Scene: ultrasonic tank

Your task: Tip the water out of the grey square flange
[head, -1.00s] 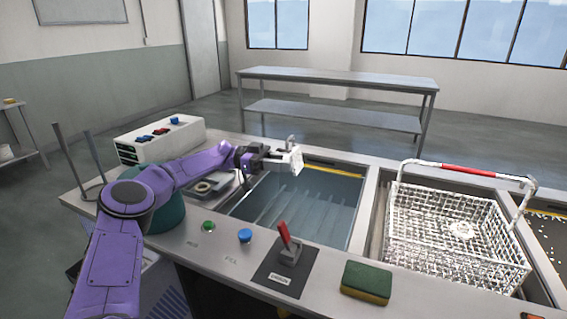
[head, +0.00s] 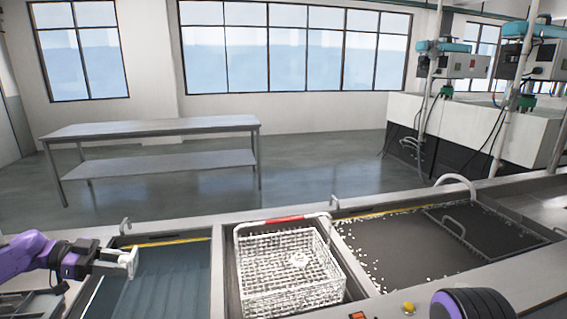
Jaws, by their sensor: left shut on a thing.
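My left gripper (head: 112,262) comes in from the left edge, above the left side of the water-filled tank (head: 170,285). It is shut on a pale, square-edged part, which looks like the grey square flange (head: 131,262). The flange is seen nearly edge-on, standing upright, clear of the water. Whether water lies in it cannot be seen. My right gripper is not in view; only a dark and purple part of my own arm shows at the bottom right.
A metal table (head: 150,127) stands behind.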

